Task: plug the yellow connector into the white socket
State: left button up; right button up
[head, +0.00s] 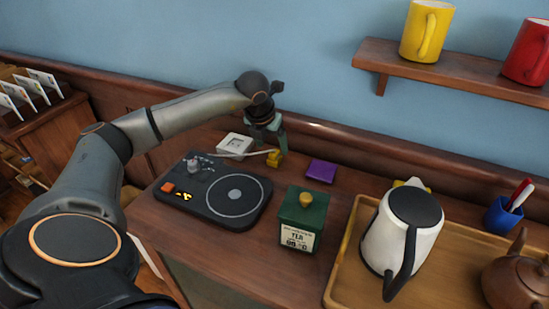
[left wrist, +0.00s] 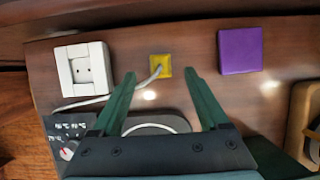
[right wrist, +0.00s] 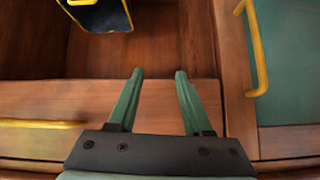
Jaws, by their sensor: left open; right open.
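The yellow connector (head: 274,158) lies on the wooden counter behind the black hot plate, with a white cord running from it. It also shows in the left wrist view (left wrist: 160,66), beyond and between my fingertips. My right gripper (right wrist: 157,72) is open and empty in front of wooden drawers.
The black hot plate (head: 205,200) is in front of the socket. A purple block (head: 320,171) lies right of the connector. A green tea tin (head: 304,220), and a wooden tray (head: 347,268) with a kettle (head: 385,235), stand to the right. A shelf with mugs is above.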

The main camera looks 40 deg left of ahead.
aim_at(274, 152)
pick_arm(q)
jog(key=x, duration=0.5)
jog(key=shift+r, duration=0.1)
jog(key=shift+c, duration=0.3)
grip_shut()
